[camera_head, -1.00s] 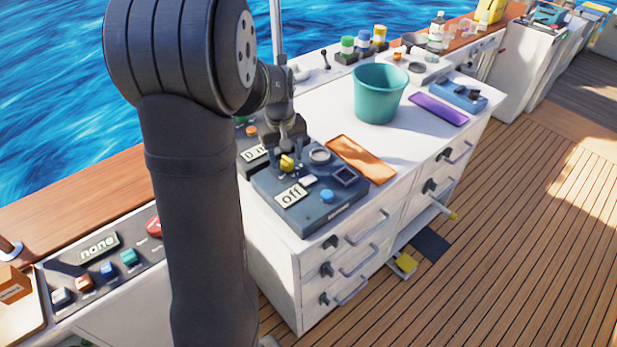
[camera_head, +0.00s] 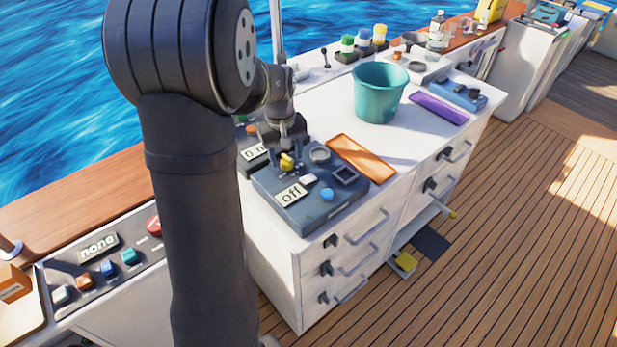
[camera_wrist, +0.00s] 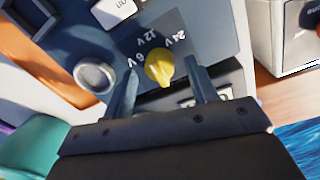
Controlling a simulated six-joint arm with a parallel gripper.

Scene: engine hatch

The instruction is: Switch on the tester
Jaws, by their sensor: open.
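The tester (camera_head: 310,207) is a dark blue-grey box on the white cabinet top, with a display reading "off" (camera_head: 290,195). It carries a blue button (camera_head: 327,194), a white rocker (camera_head: 308,179), a round ring (camera_head: 320,155) and a square socket (camera_head: 345,174). A yellow knob (camera_head: 287,161) also shows in the wrist view (camera_wrist: 159,66), beside markings 6 V, 12 V and 24 V. My gripper (camera_wrist: 165,75) is open, its fingers on either side of the yellow knob. I cannot tell whether they touch it.
An orange tray (camera_head: 361,158) lies right behind the tester. A teal bucket (camera_head: 380,95), a purple tray (camera_head: 438,109) and a blue device (camera_head: 458,92) stand farther back. Another panel with a display (camera_head: 252,155) sits left of the tester. The cabinet top before the bucket is partly clear.

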